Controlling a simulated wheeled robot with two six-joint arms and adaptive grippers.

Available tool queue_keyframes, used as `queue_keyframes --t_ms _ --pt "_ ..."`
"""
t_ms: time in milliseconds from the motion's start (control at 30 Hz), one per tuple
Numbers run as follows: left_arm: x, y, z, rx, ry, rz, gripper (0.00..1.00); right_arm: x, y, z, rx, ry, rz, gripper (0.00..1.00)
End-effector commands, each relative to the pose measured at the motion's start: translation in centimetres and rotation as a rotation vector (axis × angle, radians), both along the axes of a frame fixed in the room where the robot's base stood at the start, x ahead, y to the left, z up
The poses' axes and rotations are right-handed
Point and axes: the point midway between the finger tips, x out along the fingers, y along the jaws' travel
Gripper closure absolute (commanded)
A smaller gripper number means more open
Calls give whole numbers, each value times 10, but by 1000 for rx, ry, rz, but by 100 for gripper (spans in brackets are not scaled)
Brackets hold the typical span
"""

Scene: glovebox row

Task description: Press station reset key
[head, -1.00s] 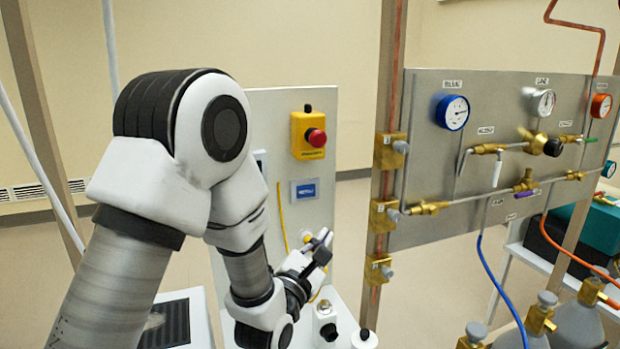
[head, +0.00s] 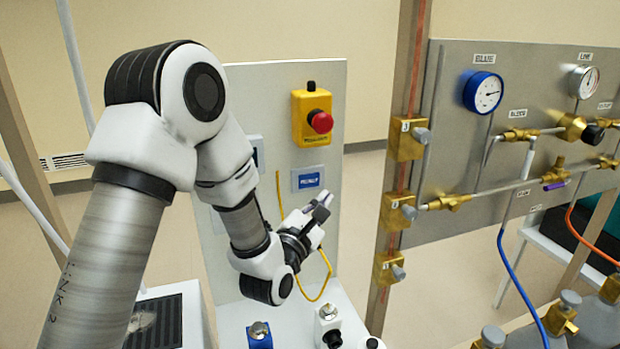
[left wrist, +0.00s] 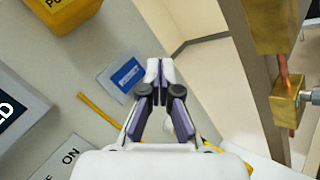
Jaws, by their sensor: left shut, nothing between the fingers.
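A grey upright station panel (head: 280,85) carries a yellow box with a red mushroom button (head: 321,122). Below it is a small plate with a blue label (head: 308,180), whose text I cannot read; it also shows in the left wrist view (left wrist: 127,75). I cannot tell which part is the reset key. My left gripper (head: 323,203) is shut and empty, just below and right of the blue-labelled plate. In the left wrist view its fingertips (left wrist: 160,66) are together beside that plate, with no clear contact. My right gripper is not in view.
A yellow cable (head: 328,275) hangs by my left gripper. Right of the panel stands a post with brass fittings (head: 405,140), then a gauge board (head: 470,130). Small bottles with knobs (head: 327,325) stand below. The yellow box (left wrist: 62,12) shows at the wrist view's top left.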

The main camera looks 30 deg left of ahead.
Motion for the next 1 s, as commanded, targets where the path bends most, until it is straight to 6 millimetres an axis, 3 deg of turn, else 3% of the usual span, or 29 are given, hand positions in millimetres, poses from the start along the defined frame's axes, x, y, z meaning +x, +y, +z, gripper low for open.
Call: queue_keyframes --t_ms 167,400,1000 --pt "18 21 3 -2 0 2 100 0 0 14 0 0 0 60" --pt "34 38 0 -1 0 0 100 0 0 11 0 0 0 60" --pt "36 40 0 1 1 -1 100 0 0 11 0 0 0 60"
